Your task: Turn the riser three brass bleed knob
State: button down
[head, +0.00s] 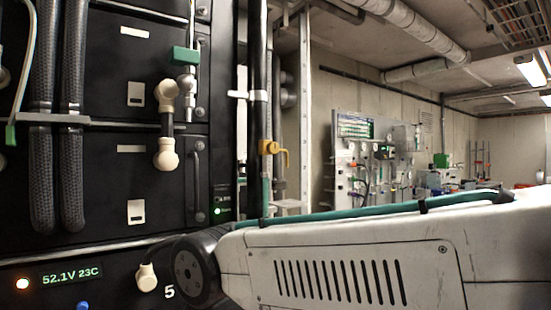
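No knob marked as riser three can be made out in the head view. A silver fitting (186,82) with a green block (184,56) sits on a pipe at the cabinet front. My pale arm link and its dark joint fill the lower right. My gripper is out of view.
Black battery modules (105,80) fill the left, with thick braided hoses (72,150), cream elbow connectors (166,153) and a lit display (70,276) reading 52.1V 23C. A panel of instruments (352,127) stands at the back wall. Ceiling ducts (415,22) run overhead.

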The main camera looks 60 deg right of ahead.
aim_at(273, 147)
jog(key=u, duration=2)
jog(key=i, duration=0.95)
jog(key=z, duration=2.8)
